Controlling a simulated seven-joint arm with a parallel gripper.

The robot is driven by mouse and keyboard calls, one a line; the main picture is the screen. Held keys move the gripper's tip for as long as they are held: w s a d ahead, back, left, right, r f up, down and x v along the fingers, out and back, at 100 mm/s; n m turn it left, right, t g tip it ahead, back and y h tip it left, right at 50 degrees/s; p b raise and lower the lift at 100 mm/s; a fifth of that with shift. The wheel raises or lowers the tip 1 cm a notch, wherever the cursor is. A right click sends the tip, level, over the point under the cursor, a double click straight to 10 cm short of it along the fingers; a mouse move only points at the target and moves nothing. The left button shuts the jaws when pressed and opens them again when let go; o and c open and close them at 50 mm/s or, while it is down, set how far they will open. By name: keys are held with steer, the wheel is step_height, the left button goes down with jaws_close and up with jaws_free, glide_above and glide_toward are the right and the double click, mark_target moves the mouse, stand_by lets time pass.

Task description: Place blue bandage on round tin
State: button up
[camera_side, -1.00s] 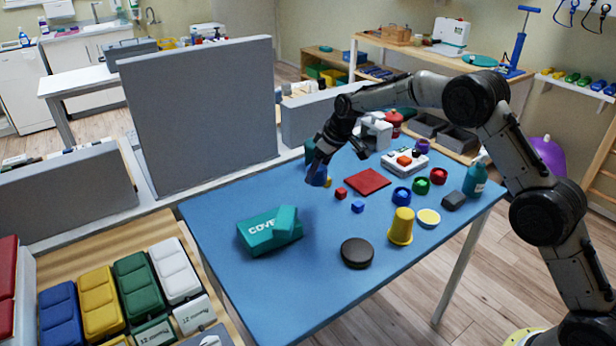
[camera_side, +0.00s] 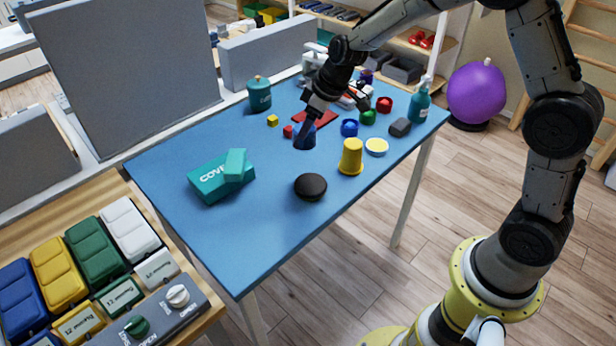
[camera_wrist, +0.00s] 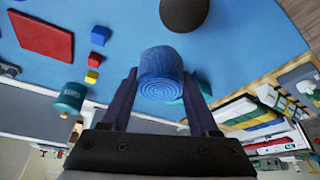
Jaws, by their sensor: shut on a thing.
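My gripper (camera_side: 308,122) is shut on the blue bandage (camera_side: 304,142), a rolled cylinder. In the wrist view the blue bandage (camera_wrist: 162,72) sits between both fingers, its spiral end facing the camera. It appears held above the blue table; the exact height is hard to tell. A dark, low, round object, which looks like the round tin (camera_side: 310,187), stands on the table nearer the front edge, apart from the bandage. It also shows at the top of the wrist view (camera_wrist: 184,10). Nothing lies on its visible top.
A yellow cup (camera_side: 351,157) and a pale round item (camera_side: 376,147) stand right of the tin. A red mat (camera_side: 313,117), small cubes and a green canister (camera_side: 259,94) are behind. The table's front left is clear.

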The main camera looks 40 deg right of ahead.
steer(key=s+r, duration=0.3)
steer(key=s, duration=1.4)
glide_above(305, 182)
steer(key=s, duration=0.2)
steer(key=f, duration=0.8)
steer(key=shift+w+d+f, duration=0.15)
steer(key=shift+d+f, duration=0.15)
steer(key=shift+w+f, duration=0.15)
steer(key=shift+f, duration=1.5)
steer(key=shift+f, duration=0.15)
steer(key=o, duration=1.4)
steer(key=shift+c, duration=0.2)
